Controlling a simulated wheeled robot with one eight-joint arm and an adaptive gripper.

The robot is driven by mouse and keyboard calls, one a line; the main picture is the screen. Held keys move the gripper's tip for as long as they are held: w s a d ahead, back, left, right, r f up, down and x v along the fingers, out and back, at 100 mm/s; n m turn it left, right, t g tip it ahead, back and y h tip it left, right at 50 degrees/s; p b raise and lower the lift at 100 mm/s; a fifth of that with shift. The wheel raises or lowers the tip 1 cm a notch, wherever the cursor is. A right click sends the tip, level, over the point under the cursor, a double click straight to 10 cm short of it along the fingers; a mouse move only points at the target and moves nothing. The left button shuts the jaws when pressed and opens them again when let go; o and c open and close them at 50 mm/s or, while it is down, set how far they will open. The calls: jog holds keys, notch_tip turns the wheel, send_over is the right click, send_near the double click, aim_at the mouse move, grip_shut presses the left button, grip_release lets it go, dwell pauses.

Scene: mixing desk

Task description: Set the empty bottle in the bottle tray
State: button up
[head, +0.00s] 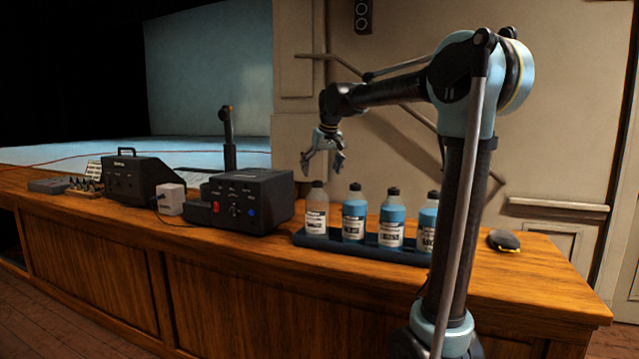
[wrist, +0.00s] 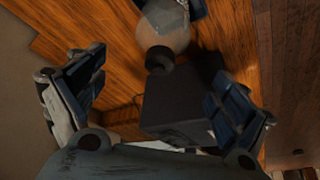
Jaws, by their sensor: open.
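The empty bottle (head: 316,211), clear with a grey cap and white label, stands upright at the left end of the dark bottle tray (head: 372,252). Its base appears to be inside the tray. Three blue-filled bottles stand to its right in the tray; the rightmost (head: 428,221) is partly hidden by my arm. My gripper (head: 322,163) is open and empty, above the empty bottle and apart from it. In the wrist view the clear bottle and its dark cap (wrist: 160,60) show beyond the open fingers of my gripper (wrist: 153,72).
A black control box (head: 245,200) stands just left of the tray; a dark box also shows in the wrist view (wrist: 178,108). A small white box (head: 171,198) and a black case (head: 138,180) are further left. A dark round item (head: 503,241) lies on the right of the wooden desk.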

jog(key=shift+s+d+r, duration=0.1)
jog(key=shift+s+r, duration=0.1)
jog(key=shift+r, duration=0.25)
jog(key=s+d+f+m+g+h, duration=0.1)
jog(key=s+d+f, duration=0.5)
jog(key=s+d, duration=0.25)
jog(key=s+d+f+m, duration=0.1)
jog(key=s+d+f, duration=0.55)
jog(key=s, duration=0.25)
jog(key=s+d+f+m, duration=0.1)
jog(key=s+d+f, duration=0.2)
jog(key=s+f, duration=0.3)
jog(key=s+d+f+m, duration=0.1)
jog(key=s+d+f, duration=0.1)
jog(key=s+f, duration=0.5)
jog(key=s+d+f+g+h, duration=0.1)
jog(key=s+d+f, duration=0.2)
jog(key=s+f, duration=0.4)
jog(key=shift+s+d+m, duration=0.35)
jog(key=shift+s+m, duration=0.05)
